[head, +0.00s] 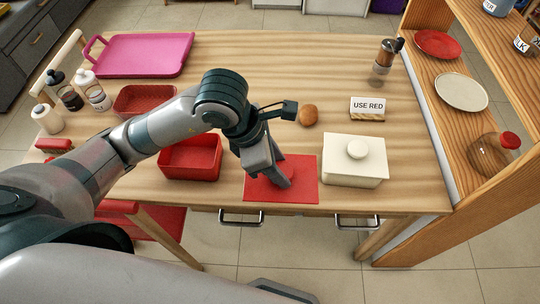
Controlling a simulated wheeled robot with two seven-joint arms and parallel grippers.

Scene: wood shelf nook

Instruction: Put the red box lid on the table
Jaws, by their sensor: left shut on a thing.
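The red box lid (305,190) is a flat red rectangle near the front edge of the wood table (330,60). My left gripper (279,180) points down over its middle and is shut on its red knob, which is mostly hidden by the fingers. The lid looks level; I cannot tell whether it touches the table or hangs just above it. An open red box (190,175) stands to the left of the lid. My right gripper is not in view.
A white lidded box (352,176) stands close on the right. A brown round item (308,115), a "USE RED" sign (367,106) and a grinder (384,60) stand behind. A second red box (135,92), a pink tray (140,55) and bottles (92,90) are at left. A wood shelf (480,120) borders the right.

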